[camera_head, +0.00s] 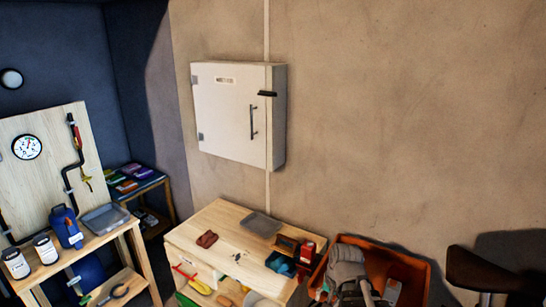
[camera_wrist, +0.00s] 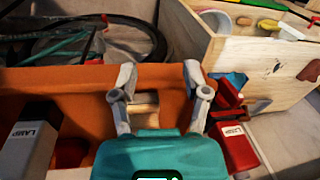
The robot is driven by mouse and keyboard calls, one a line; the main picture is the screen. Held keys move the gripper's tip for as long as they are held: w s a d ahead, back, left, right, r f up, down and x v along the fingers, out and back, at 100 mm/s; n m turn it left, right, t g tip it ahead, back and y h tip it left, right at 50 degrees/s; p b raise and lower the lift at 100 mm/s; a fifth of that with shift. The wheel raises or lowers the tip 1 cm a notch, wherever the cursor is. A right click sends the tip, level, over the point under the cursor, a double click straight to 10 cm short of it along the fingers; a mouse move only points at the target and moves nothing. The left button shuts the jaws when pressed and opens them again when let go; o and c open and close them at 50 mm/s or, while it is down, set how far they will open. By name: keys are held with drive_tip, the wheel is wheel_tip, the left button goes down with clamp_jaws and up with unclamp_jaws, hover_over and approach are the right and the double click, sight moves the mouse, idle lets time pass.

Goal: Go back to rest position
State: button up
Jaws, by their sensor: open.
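My gripper (camera_wrist: 159,78) is open in the wrist view, its two grey fingers spread apart. A small wooden piece (camera_wrist: 145,110) shows between the fingers; I cannot tell how far below them it is, and no grip on it shows. The orange crate (camera_wrist: 85,78) spans the view beneath the gripper. In the head view, grey parts that look like my arm are over the orange crate (camera_head: 421,290) at the bottom right; the fingers are not clear there.
A wooden cabinet (camera_head: 220,222) with small items stands left of the crate. Red (camera_wrist: 238,147) and dark (camera_wrist: 28,150) boxes marked LAMP flank the gripper. A white wall cabinet (camera_head: 230,110) hangs above. A workbench (camera_head: 95,245) stands left. The right wall is bare.

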drive_tip(key=s+n, duration=0.1)
drive_tip(key=s+f+n+h+b, duration=0.1)
drive_tip(key=n, duration=0.1)
drive_tip(key=d+f+n, duration=0.1)
drive_tip(key=shift+s+n+g+h, duration=0.3)
drive_tip(key=shift+s+g, duration=0.1)
